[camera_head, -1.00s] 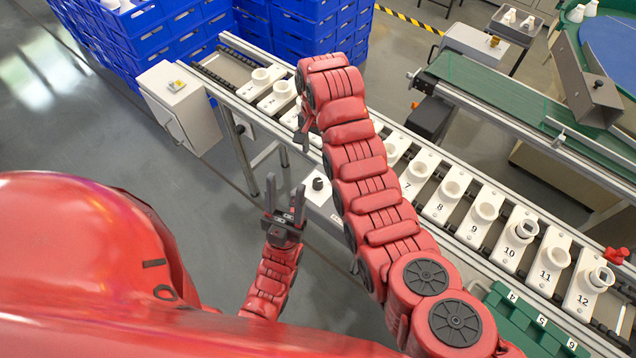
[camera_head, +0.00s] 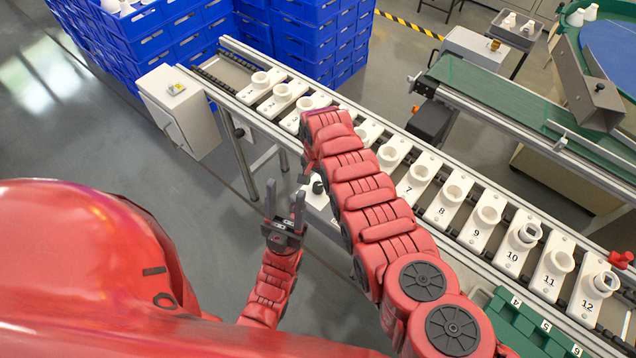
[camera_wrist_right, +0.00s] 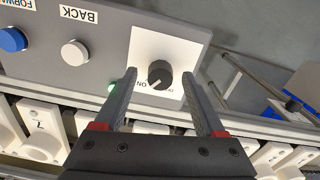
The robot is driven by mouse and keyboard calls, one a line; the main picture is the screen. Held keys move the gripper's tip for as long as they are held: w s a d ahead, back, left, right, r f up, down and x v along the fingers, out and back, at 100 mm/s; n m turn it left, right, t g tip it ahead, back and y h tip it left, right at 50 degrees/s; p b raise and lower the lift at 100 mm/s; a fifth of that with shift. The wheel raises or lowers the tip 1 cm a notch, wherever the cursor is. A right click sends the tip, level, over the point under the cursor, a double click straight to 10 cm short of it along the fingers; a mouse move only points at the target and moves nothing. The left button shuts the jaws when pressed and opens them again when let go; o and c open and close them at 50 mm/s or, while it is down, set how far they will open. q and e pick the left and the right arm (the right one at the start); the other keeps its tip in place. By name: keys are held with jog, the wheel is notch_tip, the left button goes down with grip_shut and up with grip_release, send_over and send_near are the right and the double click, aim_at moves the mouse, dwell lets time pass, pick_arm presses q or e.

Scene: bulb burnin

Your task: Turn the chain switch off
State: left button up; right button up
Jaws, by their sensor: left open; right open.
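The chain switch is a black rotary knob (camera_wrist_right: 161,74) on a white plate (camera_wrist_right: 150,45) in the right wrist view. Its pale pointer mark aims at the lower left, by the letters "ON". My right gripper (camera_wrist_right: 159,82) is open, with one finger on each side of the knob in that view; I cannot tell whether they touch it. In the head view the knob (camera_head: 318,187) sits on a small panel below the conveyor, partly behind my right arm, which mostly hides its gripper. My left gripper (camera_head: 284,207) is open and empty, left of the panel.
The panel also has a white "BACK" button (camera_wrist_right: 75,53), a blue button (camera_wrist_right: 12,40) and a green light (camera_wrist_right: 113,87). The conveyor (camera_head: 225,75) carries numbered white holders beyond it. A grey cabinet (camera_head: 180,110) stands left, blue crates (camera_head: 305,35) behind.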

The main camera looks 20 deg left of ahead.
jog(key=shift+c, duration=0.4)
grip_shut()
jog(key=shift+w+n, duration=0.1)
jog(key=shift+n, duration=0.3)
jog(key=n+b, duration=0.1)
jog(key=n, duration=0.1)
jog(key=shift+f+n, duration=0.1)
jog(key=shift+n, duration=0.3)
jog(key=n+b, duration=0.1)
jog(key=n, duration=0.2)
jog(key=shift+n, duration=0.3)
jog(key=n+b, duration=0.1)
jog(key=n, duration=0.2)
jog(key=shift+n+b, duration=0.3)
jog(key=shift+b, duration=0.1)
jog(key=shift+n+b, duration=0.7)
jog(key=shift+n, duration=0.8)
